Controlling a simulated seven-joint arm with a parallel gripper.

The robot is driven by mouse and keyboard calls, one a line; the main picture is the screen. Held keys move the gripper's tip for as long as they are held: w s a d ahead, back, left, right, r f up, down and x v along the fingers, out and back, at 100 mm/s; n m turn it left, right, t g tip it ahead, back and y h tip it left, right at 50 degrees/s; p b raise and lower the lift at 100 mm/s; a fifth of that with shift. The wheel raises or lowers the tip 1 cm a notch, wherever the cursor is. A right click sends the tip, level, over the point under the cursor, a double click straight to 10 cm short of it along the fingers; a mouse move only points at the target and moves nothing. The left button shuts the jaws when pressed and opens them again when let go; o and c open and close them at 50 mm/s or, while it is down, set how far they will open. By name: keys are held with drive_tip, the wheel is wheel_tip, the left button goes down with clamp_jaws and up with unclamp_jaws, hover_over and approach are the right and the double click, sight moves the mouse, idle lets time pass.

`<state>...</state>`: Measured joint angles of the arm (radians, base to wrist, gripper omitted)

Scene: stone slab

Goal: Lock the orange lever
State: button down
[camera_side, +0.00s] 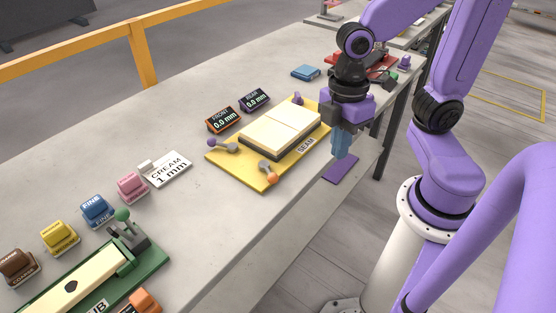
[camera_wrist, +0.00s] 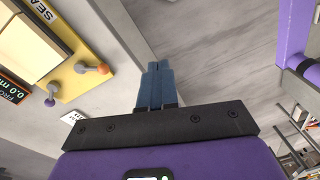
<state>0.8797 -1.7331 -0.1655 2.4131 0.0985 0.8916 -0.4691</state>
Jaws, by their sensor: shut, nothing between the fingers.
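The orange lever (camera_side: 270,178) has an orange knob on a grey arm and sits at the front corner of the yellow SEAM plate (camera_side: 226,164). In the wrist view the orange lever (camera_wrist: 94,69) is left of my fingers, with a clear gap. A purple-knobbed lever (camera_side: 220,145) is on the same plate's left corner, and it also shows in the wrist view (camera_wrist: 52,94). My gripper (camera_side: 341,143) has blue fingers, shut and empty, pointing down beyond the slab's front edge, right of the plate. The fingers (camera_wrist: 154,85) touch nothing in the wrist view.
Cream panels (camera_side: 281,127) lie on the plate. The FRONT display (camera_side: 223,120) and REAR display (camera_side: 255,100) read 0.0 mm. A CREAM 1 mm card (camera_side: 167,170), coloured blocks and a green fixture (camera_side: 150,262) stand to the left. The slab in front of the orange lever is clear.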

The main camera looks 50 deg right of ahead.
drive_tip(key=w+d+f+n+y, duration=0.1)
drive_tip(key=w+d+f+n, duration=0.1)
drive_tip(key=w, duration=0.7)
drive_tip(key=w+d+f+n+y, duration=0.1)
drive_tip(key=w+d+f+n, duration=0.1)
drive_tip(key=w+d, duration=0.4)
drive_tip(key=w+n, duration=0.1)
drive_tip(key=w, duration=0.1)
drive_tip(key=shift+w+d+f+n+y, duration=0.2)
drive_tip(key=shift+w+f+n+y, duration=0.05)
drive_tip(key=shift+w+n+y, duration=0.15)
drive_tip(key=shift+s, duration=0.1)
approach(268, 171)
drive_tip(key=d+f, duration=0.1)
drive_tip(key=s+d+f, duration=0.1)
drive_tip(key=f, duration=0.1)
drive_tip(key=d+f, duration=0.1)
drive_tip(key=shift+s+d+f, duration=0.25)
drive_tip(key=shift+s+f, duration=0.05)
drive_tip(key=shift+f, duration=0.1)
drive_tip(key=a, duration=0.2)
drive_tip(key=f, duration=0.1)
drive_tip(key=shift+s+a, duration=0.25)
drive_tip(key=shift+a, duration=0.15)
drive_tip(key=shift+s+a+f, duration=0.1)
drive_tip(key=shift+a+f, duration=0.1)
drive_tip(key=shift+a, duration=0.45)
